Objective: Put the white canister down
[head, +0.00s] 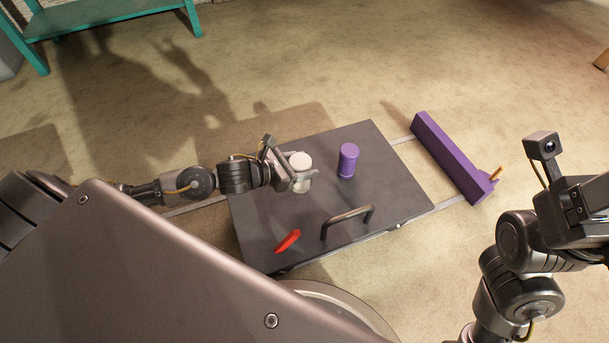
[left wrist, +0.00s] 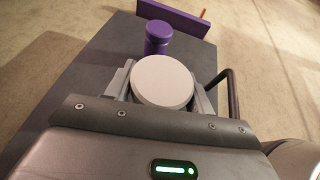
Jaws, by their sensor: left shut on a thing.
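The white canister (head: 301,161) is between the fingers of my left gripper (head: 302,181), over the left part of the dark grey table top (head: 375,220) in the head view. In the left wrist view its round white lid (left wrist: 162,82) faces the camera, with a finger on each side. My left gripper is shut on it. I cannot tell whether its base touches the table. My right arm is at the right edge of the head view, away from the table; its fingertips do not show.
A purple canister (head: 348,160) stands right of the white one. A red object (head: 288,241) lies near the front edge. A dark handle (head: 348,220) rises at the front. A long purple block (head: 450,158) is beyond the right edge. The table's middle is clear.

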